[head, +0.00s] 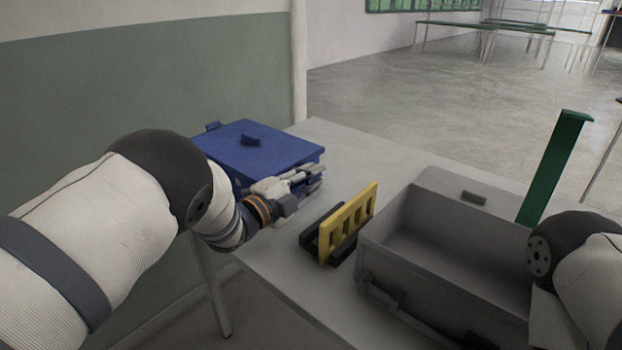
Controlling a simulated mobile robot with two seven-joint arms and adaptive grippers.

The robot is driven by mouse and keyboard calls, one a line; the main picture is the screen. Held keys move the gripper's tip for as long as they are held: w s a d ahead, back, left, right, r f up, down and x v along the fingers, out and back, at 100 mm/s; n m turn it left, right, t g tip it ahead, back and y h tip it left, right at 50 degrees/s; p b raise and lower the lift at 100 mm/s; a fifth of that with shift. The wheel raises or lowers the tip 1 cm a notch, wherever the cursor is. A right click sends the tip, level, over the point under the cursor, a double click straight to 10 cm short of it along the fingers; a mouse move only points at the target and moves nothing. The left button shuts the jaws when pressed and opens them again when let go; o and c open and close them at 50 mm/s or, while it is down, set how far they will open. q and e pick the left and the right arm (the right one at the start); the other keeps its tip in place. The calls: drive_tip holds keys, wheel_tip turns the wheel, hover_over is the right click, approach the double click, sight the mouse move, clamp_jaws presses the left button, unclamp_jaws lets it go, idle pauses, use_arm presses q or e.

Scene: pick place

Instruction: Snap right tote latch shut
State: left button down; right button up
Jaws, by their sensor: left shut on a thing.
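A blue tote (277,149) with its lid down stands at the back left of the table. A small dark blue handle (250,139) sits on top of the lid. My left gripper (312,179) is at the tote's near right side, its fingers close together against that side. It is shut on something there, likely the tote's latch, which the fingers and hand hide. My right arm comes in at the right edge, and its gripper is out of sight.
A yellow slotted plate (348,222) stands upright in a black holder (309,234) between box and tote. A green upright bar (552,167) rises behind the box. Bare table (345,150) lies behind the plate.

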use_arm(q)
drive_tip(key=shift+a+f+n, duration=0.15)
drive_tip(key=shift+n, duration=0.25)
idle(1.4)
idle(0.5)
drive_tip(key=c, duration=1.7)
unclamp_jaws()
drive_tip(key=shift+o, duration=0.3)
drive_tip(key=shift+w, duration=0.15)
drive_tip(key=v, duration=1.2)
